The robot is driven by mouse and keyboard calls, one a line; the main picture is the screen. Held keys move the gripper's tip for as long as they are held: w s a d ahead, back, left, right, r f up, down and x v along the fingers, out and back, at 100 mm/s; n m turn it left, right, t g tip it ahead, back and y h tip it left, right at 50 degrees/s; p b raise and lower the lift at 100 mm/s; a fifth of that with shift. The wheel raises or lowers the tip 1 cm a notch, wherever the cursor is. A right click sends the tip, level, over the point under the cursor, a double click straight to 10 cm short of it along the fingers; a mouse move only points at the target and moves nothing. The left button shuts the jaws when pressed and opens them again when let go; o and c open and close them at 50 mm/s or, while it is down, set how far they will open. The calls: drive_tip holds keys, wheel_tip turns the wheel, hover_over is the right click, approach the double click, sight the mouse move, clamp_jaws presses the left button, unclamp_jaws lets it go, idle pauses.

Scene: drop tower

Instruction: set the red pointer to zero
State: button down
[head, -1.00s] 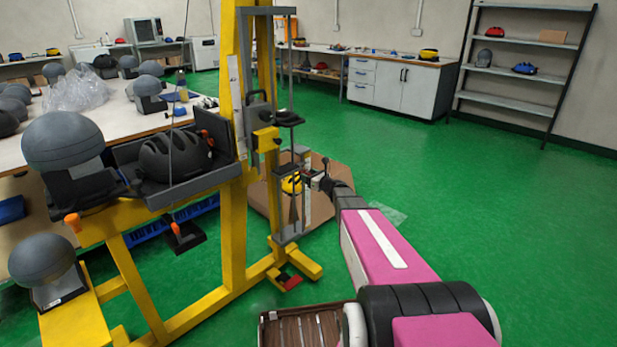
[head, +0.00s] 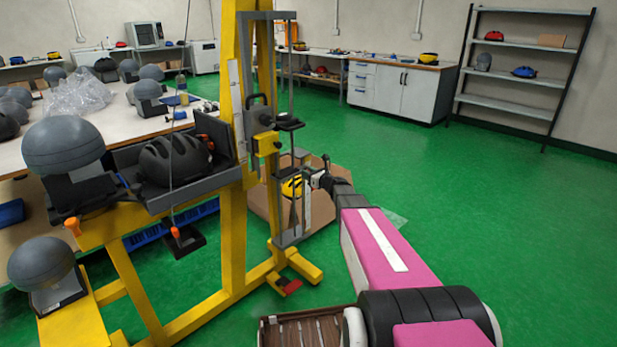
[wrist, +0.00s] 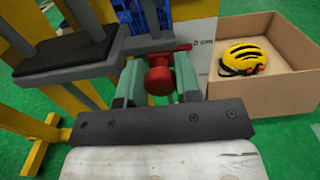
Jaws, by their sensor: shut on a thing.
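In the wrist view, the red pointer (wrist: 184,47) shows as a short red bar with a round red knob (wrist: 159,77) in front of it. My gripper (wrist: 158,82) is shut on this knob, one grey-green finger on each side. The bar's tip lies at the edge of the white scale plate (wrist: 204,32), close beside the "0 cm" mark. The exact offset between tip and zero line is too small to tell. In the head view, my gripper (head: 314,179) is at the lower part of the yellow drop tower (head: 231,150), beside the white scale; the pointer is hard to make out there.
A cardboard box (wrist: 291,40) with a yellow helmet (wrist: 243,59) stands right of the scale. A dark platform (wrist: 66,54) on grey rods is close on the left. A black helmet (head: 172,160) rests in the tower's tray. Green floor is free to the right.

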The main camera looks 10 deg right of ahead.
drive_tip(key=shift+r, duration=0.25)
drive_tip(key=c, duration=0.9)
unclamp_jaws()
drive_tip(key=shift+o, duration=0.4)
